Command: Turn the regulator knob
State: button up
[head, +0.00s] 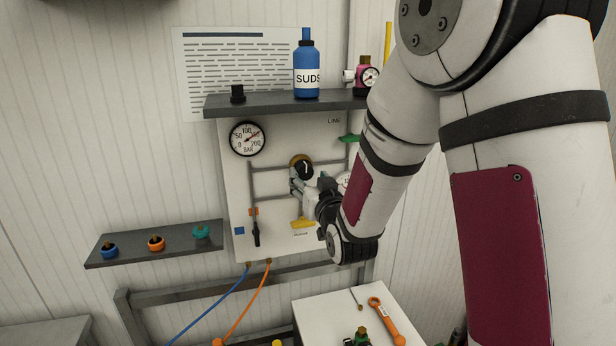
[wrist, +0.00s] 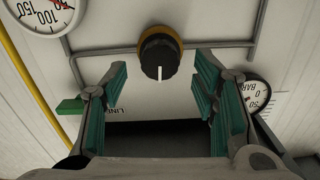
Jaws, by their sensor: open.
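The regulator knob (head: 302,167) is black with a white pointer line and a brass-coloured ring behind it, on the white panel (head: 285,140). In the wrist view the knob (wrist: 159,57) is at the upper middle, its white line pointing down in the picture. My gripper (wrist: 160,92) is open, with green-padded fingers to the left and right, and nothing is between them. The knob lies beyond the fingertips, apart from them. In the head view my gripper (head: 297,184) is close to the knob, and my arm hides part of the panel to the right.
A gauge (head: 248,138) is at the panel's upper left. A dark shelf (head: 270,102) above holds a blue SUDS bottle (head: 306,68). A black-handled valve (head: 256,232) and a yellow handle (head: 302,223) are below. A white table (head: 325,312) holds an orange wrench (head: 386,320).

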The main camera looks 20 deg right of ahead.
jog(key=s, duration=0.5)
jog(key=shift+s, duration=0.15)
jog(key=shift+r, duration=0.15)
jog(key=s+r+g+b, duration=0.1)
jog(key=s+g, duration=1.1)
jog(key=s, duration=1.7)
jog(key=shift+s+r+n, duration=0.4)
jog(key=shift+r, duration=0.1)
dwell(0.8)
